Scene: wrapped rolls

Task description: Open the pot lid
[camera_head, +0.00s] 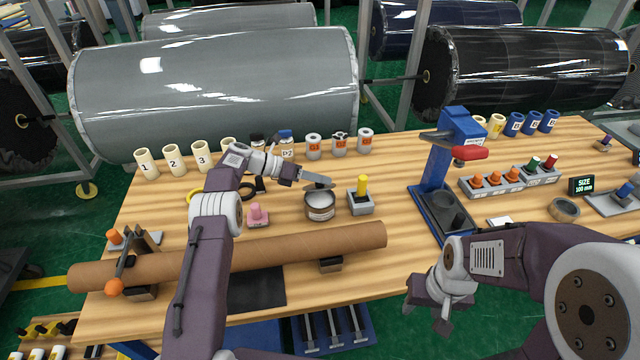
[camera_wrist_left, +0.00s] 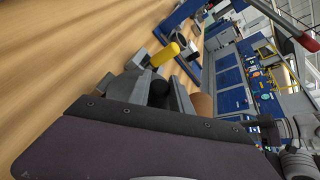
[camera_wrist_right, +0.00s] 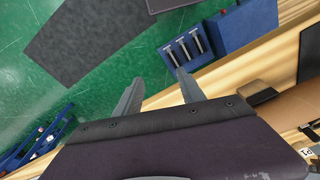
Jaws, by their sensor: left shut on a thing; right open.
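A small round pot (camera_head: 320,212) with a grey top and a printed band stands on the wooden table, left of the block with the yellow handle. My left gripper (camera_head: 318,183) is directly over the pot, shut on a dark knob. In the left wrist view the black knob (camera_wrist_left: 158,94) sits between the fingers, with a brown round side (camera_wrist_left: 203,104) just beyond. The fingers hide much of the lid, and I cannot tell whether it is clear of the rim. My right gripper (camera_head: 427,316) is open and empty, off the table's front edge; its spread fingers show in the right wrist view (camera_wrist_right: 157,88).
A long cardboard tube (camera_head: 300,246) lies across the table in front of the pot. A yellow-handled block (camera_head: 361,200) and pink-handled piece (camera_head: 257,215) flank the pot. A blue press (camera_head: 437,182) stands to the right. Numbered cups (camera_head: 173,160) line the back.

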